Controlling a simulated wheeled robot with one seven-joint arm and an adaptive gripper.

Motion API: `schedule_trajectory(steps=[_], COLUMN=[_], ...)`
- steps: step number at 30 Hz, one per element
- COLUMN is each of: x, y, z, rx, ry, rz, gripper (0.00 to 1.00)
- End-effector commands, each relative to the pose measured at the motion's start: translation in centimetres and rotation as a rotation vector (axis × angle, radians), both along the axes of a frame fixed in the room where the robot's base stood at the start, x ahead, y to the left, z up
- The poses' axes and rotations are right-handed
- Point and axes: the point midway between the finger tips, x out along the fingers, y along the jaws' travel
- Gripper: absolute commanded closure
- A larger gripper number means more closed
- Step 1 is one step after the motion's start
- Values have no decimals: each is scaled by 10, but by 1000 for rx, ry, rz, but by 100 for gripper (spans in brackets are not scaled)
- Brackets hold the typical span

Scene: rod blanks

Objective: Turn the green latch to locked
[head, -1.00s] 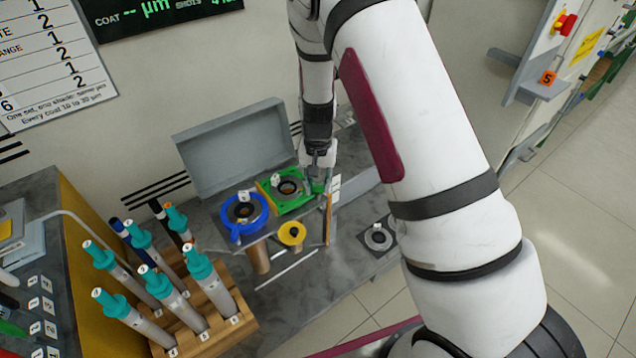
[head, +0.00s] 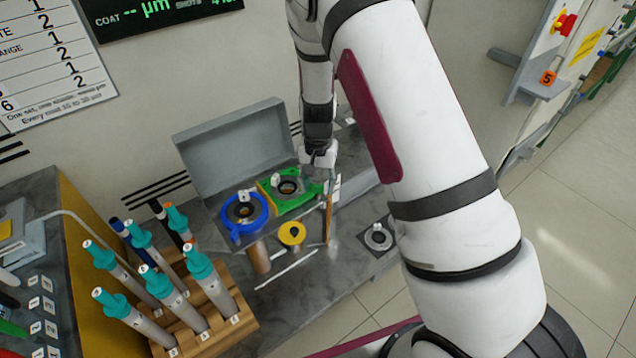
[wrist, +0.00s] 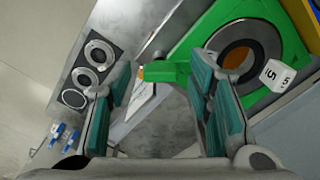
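The green latch (head: 297,202) is a green plate around a dark ring, at the back of the bench, right of a blue ring fixture (head: 243,232). In the wrist view, the green latch (wrist: 207,35) fills the upper right. Its arm points left, with a small orange mark at its end, and lies across the gap between my fingers. My gripper (head: 317,175) is above the right side of the latch. In the wrist view, my gripper (wrist: 163,85) has its teal-padded fingers apart, one on each side of the latch arm. Contact cannot be told.
A wooden rack (head: 208,338) of teal-capped rods stands at front left. A yellow ring (head: 292,234) and a thin white rod (head: 285,270) lie in front of the fixtures. A grey raised panel (head: 235,143) stands behind them. A grey round fitting (head: 378,237) is to the right.

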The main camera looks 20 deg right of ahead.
Motion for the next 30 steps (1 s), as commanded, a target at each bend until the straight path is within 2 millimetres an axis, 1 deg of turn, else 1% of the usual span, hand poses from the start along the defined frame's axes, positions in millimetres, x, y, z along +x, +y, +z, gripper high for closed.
schedule_trajectory(steps=[6,8,10,14,21,24,27,30], x=[0,0,1,1,1,1,1,0], y=[0,0,1,1,1,0,0,0], z=[1,5,12,35,84,99,111,117], rx=[0,0,1,0,0,1,1,-1], ry=[0,-1,-3,-5,-5,-4,-3,-1], rz=[1,1,2,2,2,1,2,1], gripper=[53,53,53,53,53,53,53,53])
